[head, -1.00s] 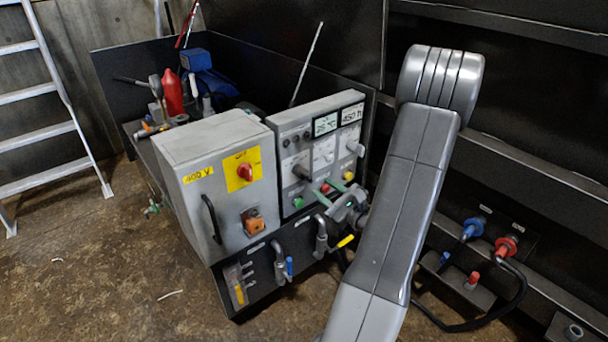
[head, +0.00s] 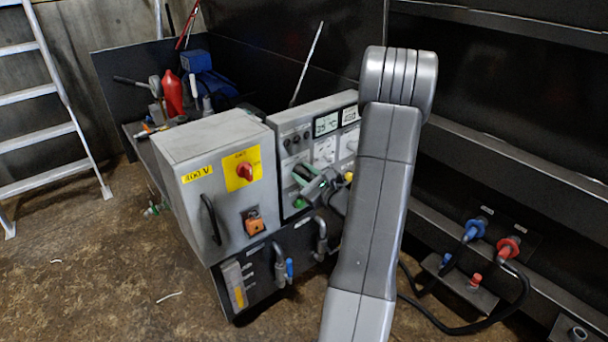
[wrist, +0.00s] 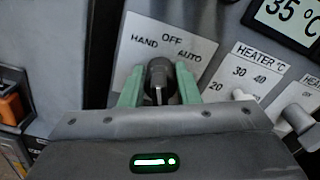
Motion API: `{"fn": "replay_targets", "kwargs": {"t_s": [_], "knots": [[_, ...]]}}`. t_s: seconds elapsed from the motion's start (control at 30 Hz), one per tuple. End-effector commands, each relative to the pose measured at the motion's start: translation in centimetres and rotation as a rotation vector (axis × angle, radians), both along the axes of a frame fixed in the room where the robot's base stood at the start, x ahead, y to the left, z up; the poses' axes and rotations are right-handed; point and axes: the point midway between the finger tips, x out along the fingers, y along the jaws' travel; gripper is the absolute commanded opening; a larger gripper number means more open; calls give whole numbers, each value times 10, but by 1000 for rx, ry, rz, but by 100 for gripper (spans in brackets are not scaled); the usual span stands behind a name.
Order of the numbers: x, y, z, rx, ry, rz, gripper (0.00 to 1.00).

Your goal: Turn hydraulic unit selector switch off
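The selector switch is a black knob with a pale line on it. It shows in the wrist view (wrist: 160,80) below a label reading HAND, OFF and AUTO. The pale line runs roughly up and down the picture, below OFF. In the wrist view my gripper (wrist: 159,85) has its two green fingers open, one on each side of the knob. I cannot tell whether either finger touches it. In the head view my gripper (head: 309,182) is at the front of the grey control panel (head: 293,125), and it hides most of the knob.
A grey 400 V cabinet (head: 208,150) with a red switch (head: 245,171) stands left of the panel. Heater knobs (wrist: 298,119) are right of the selector. Pipes with valves (head: 320,238) are below. Blue and red plugs (head: 508,247) sit on the right wall.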

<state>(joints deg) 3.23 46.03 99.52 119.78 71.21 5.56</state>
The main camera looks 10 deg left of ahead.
Motion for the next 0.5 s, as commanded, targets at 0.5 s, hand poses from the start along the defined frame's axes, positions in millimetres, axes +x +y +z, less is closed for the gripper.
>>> {"fn": "replay_targets", "kwargs": {"t_s": [0.5], "knots": [[0, -1, 3, 159, 208, 0, 6]]}}
